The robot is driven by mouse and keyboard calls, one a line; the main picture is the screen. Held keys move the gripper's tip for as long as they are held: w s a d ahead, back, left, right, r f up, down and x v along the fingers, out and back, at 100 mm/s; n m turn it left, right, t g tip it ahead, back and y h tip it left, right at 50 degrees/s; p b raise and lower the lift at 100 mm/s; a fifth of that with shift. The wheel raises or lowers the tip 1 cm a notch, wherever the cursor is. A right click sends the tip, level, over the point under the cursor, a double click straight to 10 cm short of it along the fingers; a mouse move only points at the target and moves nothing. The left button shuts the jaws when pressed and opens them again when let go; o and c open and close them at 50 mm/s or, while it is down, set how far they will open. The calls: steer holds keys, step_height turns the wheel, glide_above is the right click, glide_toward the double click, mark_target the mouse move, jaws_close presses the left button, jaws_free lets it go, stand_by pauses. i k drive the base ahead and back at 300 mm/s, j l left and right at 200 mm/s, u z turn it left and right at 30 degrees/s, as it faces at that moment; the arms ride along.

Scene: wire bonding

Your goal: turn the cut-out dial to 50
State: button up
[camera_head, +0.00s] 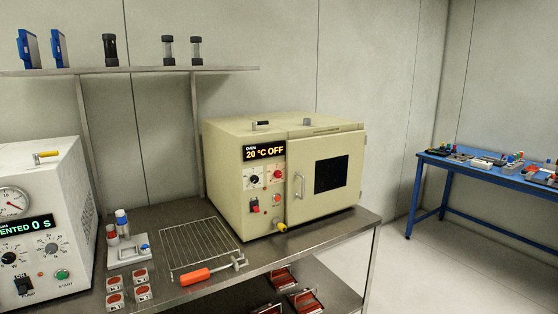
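The cream oven (322,121) stands on the metal bench with its door closed, and its display (264,152) reads 20 °C OFF. Under the display are two dials side by side: a dark-knobbed dial with a pale scale (254,181) on the left and a red-knobbed dial (277,174) on the right. Their labels and settings are too small to read, so I cannot tell for sure which is the cut-out dial. Below them are a red switch (255,206) and a small red part (277,198). My gripper is not in view.
A wire rack (200,245) and an orange-handled tool (195,277) lie on the bench before the oven. A yellow knob (280,225) juts from the oven's lower front. A white machine (40,225) stands left. The floor toward the blue table (490,178) is clear.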

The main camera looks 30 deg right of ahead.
mark_target(278, 173)
steer(key=i+l, duration=0.85)
steer(key=l, duration=0.15)
steer(key=k+l+z, duration=0.05)
